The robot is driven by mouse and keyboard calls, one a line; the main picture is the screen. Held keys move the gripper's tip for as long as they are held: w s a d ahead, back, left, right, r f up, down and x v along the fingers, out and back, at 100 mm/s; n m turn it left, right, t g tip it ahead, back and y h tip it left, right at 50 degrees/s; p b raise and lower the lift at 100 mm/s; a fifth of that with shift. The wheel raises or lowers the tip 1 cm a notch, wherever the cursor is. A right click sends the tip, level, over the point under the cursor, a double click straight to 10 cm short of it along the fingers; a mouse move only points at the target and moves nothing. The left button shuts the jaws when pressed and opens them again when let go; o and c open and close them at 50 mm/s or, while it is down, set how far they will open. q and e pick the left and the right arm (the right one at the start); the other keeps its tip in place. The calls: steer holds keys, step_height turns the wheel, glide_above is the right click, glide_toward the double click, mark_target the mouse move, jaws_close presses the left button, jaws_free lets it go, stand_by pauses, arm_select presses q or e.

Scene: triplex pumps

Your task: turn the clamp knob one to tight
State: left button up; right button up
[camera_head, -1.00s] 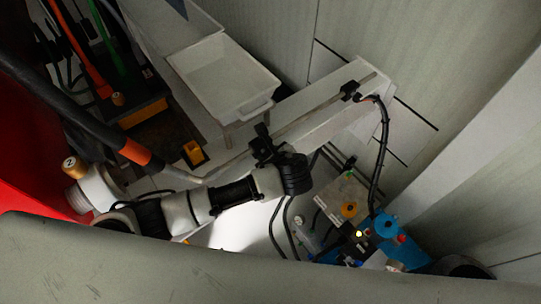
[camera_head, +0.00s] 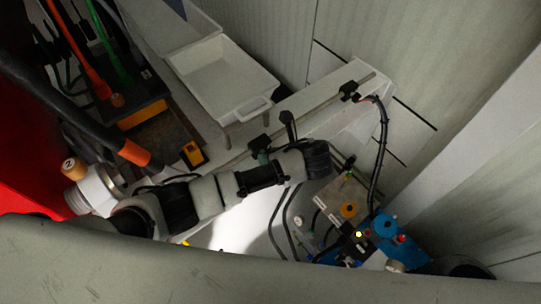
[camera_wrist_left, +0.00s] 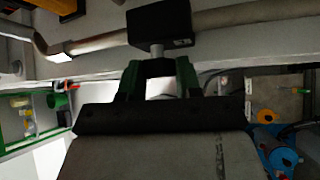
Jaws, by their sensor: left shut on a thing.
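A black clamp block (camera_wrist_left: 160,27) sits on a grey rod (camera_wrist_left: 235,18) in the left wrist view. A short pale knob stem (camera_wrist_left: 160,80) comes out of it towards me. My left gripper (camera_wrist_left: 160,75), with dark green and black fingers, is shut on this clamp knob from both sides. In the head view the clamp (camera_head: 260,145) sits on the long rod, beside my left wrist. The fingers are mostly hidden there by my own arm. The knob's marking is not visible. My right gripper is not in view.
A second black clamp (camera_head: 349,91) is farther along the rod, near a cable. A white tray (camera_head: 225,80) stands behind the rod. A blue unit (camera_head: 386,226) and an orange knob (camera_head: 349,209) are at lower right, with loose black hoses nearby.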

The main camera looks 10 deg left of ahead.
arm_select(q)
steer(key=shift+g, duration=0.3)
steer(key=shift+m+y, duration=0.3)
steer(key=shift+y, duration=0.1)
steer(key=o, duration=0.9)
steer(key=shift+d, duration=0.1)
